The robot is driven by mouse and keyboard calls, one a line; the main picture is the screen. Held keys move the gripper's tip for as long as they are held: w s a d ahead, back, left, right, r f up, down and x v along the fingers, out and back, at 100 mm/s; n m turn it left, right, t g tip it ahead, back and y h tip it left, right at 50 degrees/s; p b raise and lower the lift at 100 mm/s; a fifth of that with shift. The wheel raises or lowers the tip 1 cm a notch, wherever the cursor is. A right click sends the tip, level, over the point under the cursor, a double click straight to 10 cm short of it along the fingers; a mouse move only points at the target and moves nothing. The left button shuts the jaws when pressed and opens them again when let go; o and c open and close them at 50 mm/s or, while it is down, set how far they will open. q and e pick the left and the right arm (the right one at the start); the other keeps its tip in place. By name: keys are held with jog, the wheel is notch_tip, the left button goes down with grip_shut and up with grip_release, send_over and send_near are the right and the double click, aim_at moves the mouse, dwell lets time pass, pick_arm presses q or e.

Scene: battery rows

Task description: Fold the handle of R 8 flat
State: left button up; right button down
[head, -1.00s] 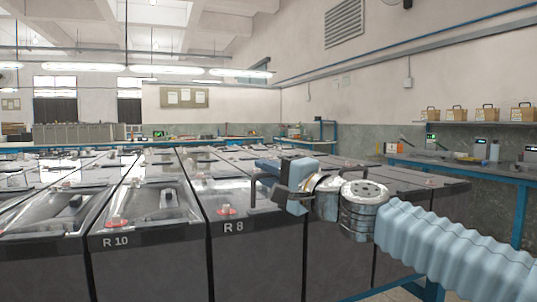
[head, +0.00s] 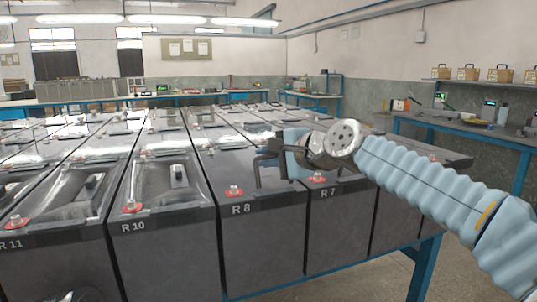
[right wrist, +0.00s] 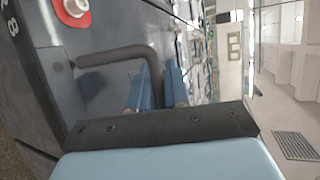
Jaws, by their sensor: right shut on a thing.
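Battery R 8 (head: 262,245) is a dark grey block in the front row, with its white label on the front edge and a red-ringed terminal (head: 234,190) above it. Its black handle (head: 257,172) stands raised from the top near the right side. My right gripper (head: 272,155) is shut on the upper part of this handle. In the right wrist view the handle (right wrist: 118,54) is a bent dark bar rising from the battery, and its far end is hidden by the gripper. The jaw contact is partly hidden.
R 10 (head: 165,245) stands to the left and R 7 (head: 335,230) to the right, close against R 8. More batteries fill the rows behind. A blue workbench (head: 460,135) stands along the right wall. Open floor lies at the lower right.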

jog(key=shift+a+f, duration=0.1)
jog(key=c, duration=1.2)
grip_release()
jog(key=shift+s, duration=0.1)
jog(key=b+v, duration=0.2)
jog(key=v, duration=1.1)
jog(key=shift+s+d+r, duration=0.2)
jog(key=shift+s+r, duration=0.05)
